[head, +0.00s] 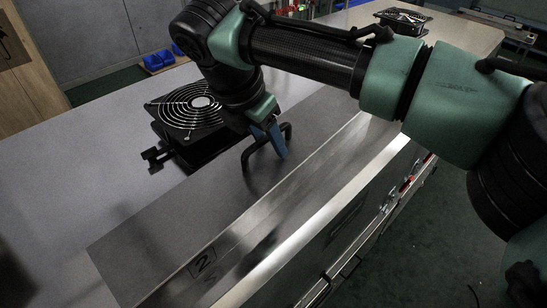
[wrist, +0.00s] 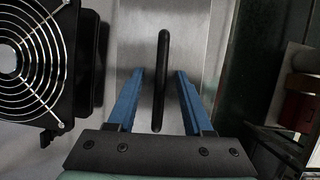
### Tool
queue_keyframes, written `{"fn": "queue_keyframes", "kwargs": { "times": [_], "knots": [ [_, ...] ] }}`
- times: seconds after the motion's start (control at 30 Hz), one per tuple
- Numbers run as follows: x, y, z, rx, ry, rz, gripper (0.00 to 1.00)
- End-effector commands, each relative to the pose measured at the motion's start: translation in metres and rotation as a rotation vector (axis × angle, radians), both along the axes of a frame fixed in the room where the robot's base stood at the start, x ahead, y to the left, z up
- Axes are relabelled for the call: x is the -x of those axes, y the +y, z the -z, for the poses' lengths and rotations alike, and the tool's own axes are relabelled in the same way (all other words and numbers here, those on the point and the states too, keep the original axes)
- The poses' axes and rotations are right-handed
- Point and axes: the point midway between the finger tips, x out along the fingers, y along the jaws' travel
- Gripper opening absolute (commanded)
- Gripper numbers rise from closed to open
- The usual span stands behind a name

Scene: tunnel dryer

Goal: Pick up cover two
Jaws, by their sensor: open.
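Cover two is a long metal cover (head: 215,230) with a boxed "2" mark near its near end, in the head view. It lies along the front edge of the table and also fills the middle of the wrist view (wrist: 190,20). A black bar handle (head: 248,160) stands up from its top; in the wrist view the handle (wrist: 162,75) runs lengthwise between my fingers. My gripper (head: 268,140) has blue fingers, open, one on each side of the handle with gaps visible. In the wrist view my gripper (wrist: 160,98) holds nothing.
A black fan with a wire guard (head: 190,108) stands left of the handle, close to my gripper; the fan also shows in the wrist view (wrist: 38,60). Another fan (head: 404,18) is at the far end. Blue bins (head: 158,61) stand behind. The grey tabletop (head: 90,150) is clear at left.

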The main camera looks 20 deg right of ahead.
Motion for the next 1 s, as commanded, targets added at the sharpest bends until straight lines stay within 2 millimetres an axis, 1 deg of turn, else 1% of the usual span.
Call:
{"fn": "queue_keyframes", "kwargs": {
  "times": [0.43, 0.47, 0.5, 0.67, 0.7, 0.73, 1.0],
  "knots": [
    [0.0002, -0.0001, 0.0022, 0.000, 0.000, 0.000, 0.51],
    [0.0002, -0.0001, 0.0022, 0.000, 0.000, 0.000, 0.47],
    [0.0001, 0.0000, 0.0023, 0.000, 0.000, 0.000, 0.40],
    [0.0001, -0.0001, 0.0022, 0.000, 0.000, 0.000, 0.11],
    [0.0001, -0.0001, 0.0022, 0.000, 0.000, 0.000, 0.04],
    [0.0001, -0.0001, 0.0022, 0.000, 0.000, 0.000, 0.00],
    [0.0001, -0.0001, 0.0022, 0.000, 0.000, 0.000, 0.00]
  ]
}}
